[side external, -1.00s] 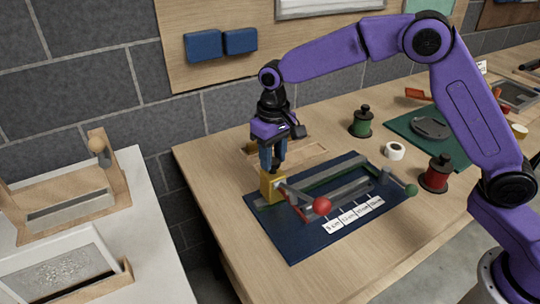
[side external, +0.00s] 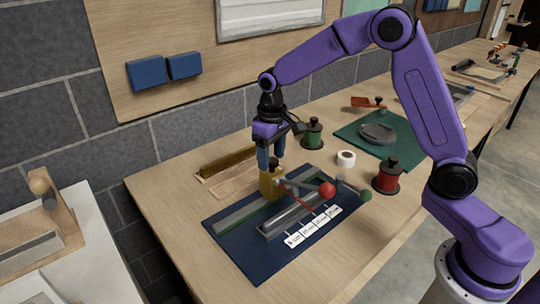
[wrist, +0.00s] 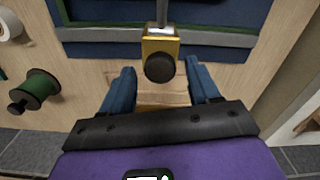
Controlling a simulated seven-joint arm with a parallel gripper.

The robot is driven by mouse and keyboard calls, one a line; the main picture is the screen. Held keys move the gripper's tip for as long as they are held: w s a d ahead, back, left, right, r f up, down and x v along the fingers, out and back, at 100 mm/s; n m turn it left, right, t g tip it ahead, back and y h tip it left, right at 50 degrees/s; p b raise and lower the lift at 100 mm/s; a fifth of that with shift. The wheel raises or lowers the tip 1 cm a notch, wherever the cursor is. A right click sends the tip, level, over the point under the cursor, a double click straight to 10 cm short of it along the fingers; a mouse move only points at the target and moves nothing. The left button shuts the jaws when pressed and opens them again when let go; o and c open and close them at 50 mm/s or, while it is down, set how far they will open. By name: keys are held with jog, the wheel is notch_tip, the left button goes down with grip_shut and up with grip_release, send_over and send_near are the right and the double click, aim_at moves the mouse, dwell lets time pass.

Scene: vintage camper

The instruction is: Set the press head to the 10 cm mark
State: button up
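The press head is a yellow block (side external: 270,184) on a rail (side external: 243,212) of the press on a dark blue mat (side external: 258,262). A thin red pointer (side external: 294,196) runs from the block toward the middle of a white scale strip (side external: 313,227), whose marks are too small to read surely. A lever with a red ball (side external: 327,190) reaches right from it. My gripper (side external: 270,166) is above and behind the block. In the wrist view, my gripper (wrist: 159,68) is open, its blue fingers apart on either side of the black knob (wrist: 160,68) on the yellow block (wrist: 160,42), with gaps showing.
A wooden tray (side external: 230,172) lies behind the mat. A green spool (side external: 312,134), a white tape roll (side external: 346,158) and a red spool (side external: 388,178) stand to the right. A green mat (side external: 355,130) with a grey object lies beyond. The front of the table is clear.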

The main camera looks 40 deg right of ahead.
dwell(0.3)
notch_tip(320, 180, up, 17)
jog(key=shift+r, duration=0.2)
dwell(0.4)
jog(key=s+d+f+n, duration=0.1)
jog(key=s+f+n, duration=0.2)
jog(key=s, duration=0.8)
jog(key=s+d+f+n, duration=0.1)
jog(key=s+f+n, duration=0.2)
jog(key=s, duration=0.8)
jog(key=s+d+f+n, duration=0.1)
jog(key=s+f+n, duration=0.3)
jog(key=s, duration=0.8)
notch_tip(320, 180, down, 2)
jog(key=shift+d+f, duration=0.2)
jog(key=shift+d, duration=0.1)
jog(key=shift+c, duration=0.3)
